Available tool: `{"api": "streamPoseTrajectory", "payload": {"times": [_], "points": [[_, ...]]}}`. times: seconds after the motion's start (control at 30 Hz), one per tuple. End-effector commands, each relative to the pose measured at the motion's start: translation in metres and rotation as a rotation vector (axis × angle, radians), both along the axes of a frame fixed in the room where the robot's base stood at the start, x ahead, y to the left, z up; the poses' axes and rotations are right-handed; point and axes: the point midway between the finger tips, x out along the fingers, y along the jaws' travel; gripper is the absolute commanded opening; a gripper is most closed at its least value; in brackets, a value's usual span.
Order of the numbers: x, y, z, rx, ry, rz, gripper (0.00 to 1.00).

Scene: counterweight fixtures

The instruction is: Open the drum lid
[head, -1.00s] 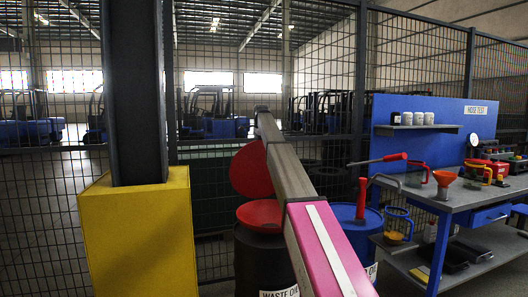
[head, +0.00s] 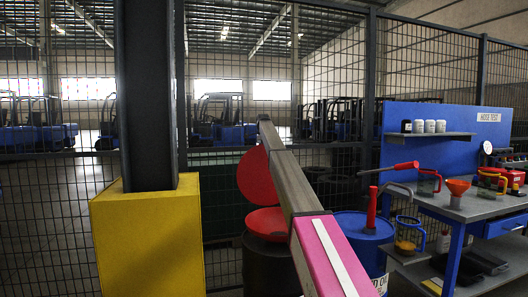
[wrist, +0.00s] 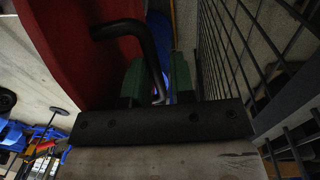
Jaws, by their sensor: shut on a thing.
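The black drum (head: 262,266) stands by the fence in the head view, with a red funnel-like top (head: 267,222) on it. Its round red lid (head: 255,176) is raised and stands nearly upright above the back of that top. In the wrist view the red lid (wrist: 62,38) fills the upper left, with its bent black handle (wrist: 120,28) at its edge. My gripper (wrist: 157,76), with green fingers, is shut on this handle. In the head view my grey and pink arm covers the gripper and the lid's right edge.
A yellow-based pillar (head: 148,240) stands left of the drum. A blue drum (head: 358,232) with a red-handled pump is to the right. Further right is a workbench (head: 455,208) with jugs and a funnel. A mesh fence (head: 60,215) runs close behind.

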Motion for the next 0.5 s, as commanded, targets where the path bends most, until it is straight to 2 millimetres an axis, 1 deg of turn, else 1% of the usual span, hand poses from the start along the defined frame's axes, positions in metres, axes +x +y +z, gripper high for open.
{"api": "streamPoseTrajectory", "payload": {"times": [0.03,0.17,0.2,0.23,0.27,0.5], "points": [[0.0014,0.0021,-0.0177,0.007,-0.010,0.002,0.00],[0.0009,0.0022,-0.0179,0.007,-0.010,0.002,0.00],[0.0009,0.0022,-0.0179,0.007,-0.010,0.002,0.25],[0.0009,0.0022,-0.0180,0.007,-0.011,0.002,0.35],[0.0007,0.0021,-0.0181,0.006,-0.011,0.002,0.38],[-0.0005,0.0018,-0.0183,0.005,-0.011,0.001,0.38]]}}
